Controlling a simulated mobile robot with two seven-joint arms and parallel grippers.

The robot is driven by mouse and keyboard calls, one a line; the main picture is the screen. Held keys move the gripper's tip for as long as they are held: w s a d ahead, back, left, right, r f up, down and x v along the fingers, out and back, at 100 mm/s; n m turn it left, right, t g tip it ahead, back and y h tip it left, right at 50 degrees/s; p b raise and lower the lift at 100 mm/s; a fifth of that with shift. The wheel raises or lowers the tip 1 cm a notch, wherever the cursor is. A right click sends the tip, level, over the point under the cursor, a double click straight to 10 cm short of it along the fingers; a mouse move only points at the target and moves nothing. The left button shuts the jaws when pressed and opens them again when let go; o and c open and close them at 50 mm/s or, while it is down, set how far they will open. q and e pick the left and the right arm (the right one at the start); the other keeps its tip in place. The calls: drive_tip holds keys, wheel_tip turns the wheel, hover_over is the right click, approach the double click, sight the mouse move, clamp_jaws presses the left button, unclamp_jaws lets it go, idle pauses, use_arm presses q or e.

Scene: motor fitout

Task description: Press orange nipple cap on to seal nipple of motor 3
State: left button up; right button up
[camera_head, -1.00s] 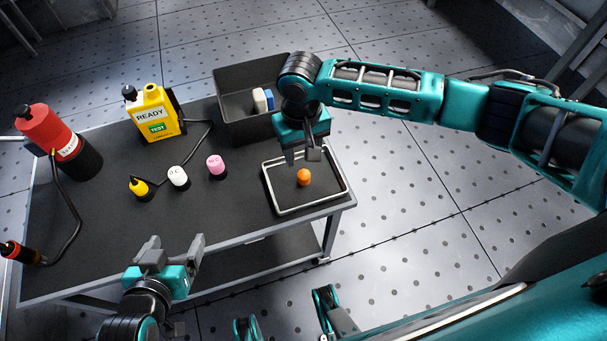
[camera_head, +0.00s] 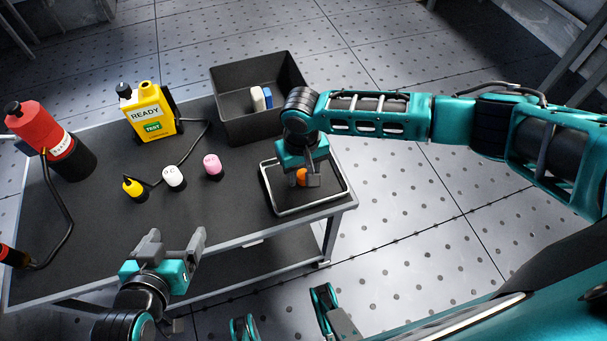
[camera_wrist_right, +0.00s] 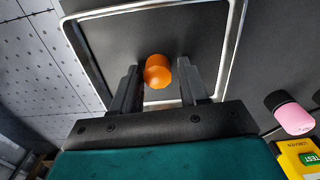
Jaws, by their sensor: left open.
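The orange cap (camera_head: 301,175) sits in the shallow light-rimmed tray (camera_head: 315,203) at the table's right end. My right gripper (camera_head: 303,181) is down over it. In the right wrist view the orange cap (camera_wrist_right: 158,72) lies between the open fingers, close to the left finger, with a gap to the right one. Three small capped pieces stand mid-table: yellow (camera_head: 133,188), white (camera_head: 174,176) and pink (camera_head: 212,166). I cannot tell which belongs to motor 3. My left gripper (camera_head: 173,246) is open and empty over the table's front edge.
A dark bin (camera_head: 235,130) holding a white and a blue item stands behind the tray. A yellow READY/TEST canister (camera_head: 148,112) and a red-and-black cylinder (camera_head: 50,140) with a cable stand at the back left. The table's front middle is clear.

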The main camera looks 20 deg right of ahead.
drive_tip(key=c, duration=0.7)
drive_tip(key=shift+r, duration=0.1)
drive_tip(key=shift+c, duration=0.2)
